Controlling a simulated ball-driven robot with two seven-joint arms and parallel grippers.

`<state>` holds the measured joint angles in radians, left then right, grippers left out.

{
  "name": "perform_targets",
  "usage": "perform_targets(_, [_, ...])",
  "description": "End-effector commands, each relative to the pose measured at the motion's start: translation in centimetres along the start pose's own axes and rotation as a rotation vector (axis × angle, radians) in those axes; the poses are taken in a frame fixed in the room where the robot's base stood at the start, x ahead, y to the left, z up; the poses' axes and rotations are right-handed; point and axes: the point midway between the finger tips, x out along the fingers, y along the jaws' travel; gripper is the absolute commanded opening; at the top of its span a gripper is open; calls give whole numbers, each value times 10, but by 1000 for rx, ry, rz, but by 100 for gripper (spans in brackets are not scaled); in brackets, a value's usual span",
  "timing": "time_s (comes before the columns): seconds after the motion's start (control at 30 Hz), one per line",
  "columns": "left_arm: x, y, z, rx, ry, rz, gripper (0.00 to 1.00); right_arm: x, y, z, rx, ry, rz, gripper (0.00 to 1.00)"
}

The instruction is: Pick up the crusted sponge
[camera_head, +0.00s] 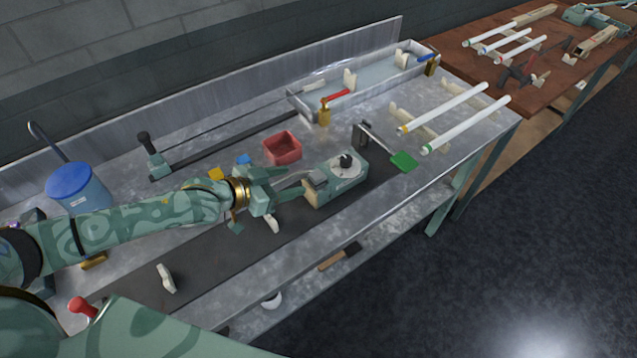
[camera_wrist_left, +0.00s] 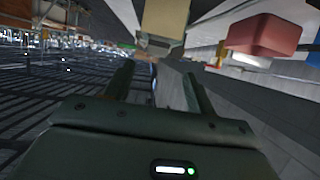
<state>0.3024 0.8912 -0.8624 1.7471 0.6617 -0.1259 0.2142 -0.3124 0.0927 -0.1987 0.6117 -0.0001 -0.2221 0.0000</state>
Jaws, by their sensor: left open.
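No object is clearly recognisable as the crusted sponge. Small candidates in the head view are a yellow piece (camera_head: 216,174) and a blue piece (camera_head: 243,159), both behind my left forearm; their texture is too small to read. My left gripper (camera_head: 288,184) is open and empty above the dark mat, just left of the green dial device (camera_head: 347,172). In the left wrist view its two fingers (camera_wrist_left: 157,78) are spread with nothing between them. A tan block (camera_wrist_left: 165,22) lies ahead of the fingertips there. My right gripper is not in view.
A red bin (camera_head: 282,148) stands behind the gripper and shows at upper right in the wrist view (camera_wrist_left: 264,36). A blue-lidded bucket (camera_head: 76,187), a metal tray (camera_head: 296,99), and glass tubes (camera_head: 466,126) on supports occupy the bench. The dark mat (camera_head: 232,262) has bare stretches.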

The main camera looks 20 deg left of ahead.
Motion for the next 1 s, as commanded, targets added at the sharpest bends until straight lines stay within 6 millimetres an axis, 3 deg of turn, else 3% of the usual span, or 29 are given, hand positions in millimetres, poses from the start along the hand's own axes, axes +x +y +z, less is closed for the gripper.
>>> perform_targets(0.1, [19, -1, 1, -1, 0, -1, 55, 5, 4, -8, 1, 12, 6, 36])
perform_targets(0.23, [27, 1, 0, -2, 0, 0, 55, 6, 0, -18, 5, 28, 0, 36])
perform_targets(0.53, [72, 8, 2, 0, 1, -1, 55, 14, -13, -18, 9, 28, -16, 36])
perform_targets(0.83, [77, 8, 1, 1, -1, 0, 55, 14, -8, -15, 6, 23, -10, 36])
perform_targets(1.0, [77, 8, 1, 1, -1, -1, 8, 14, -7, -13, 4, 20, -8, 36])
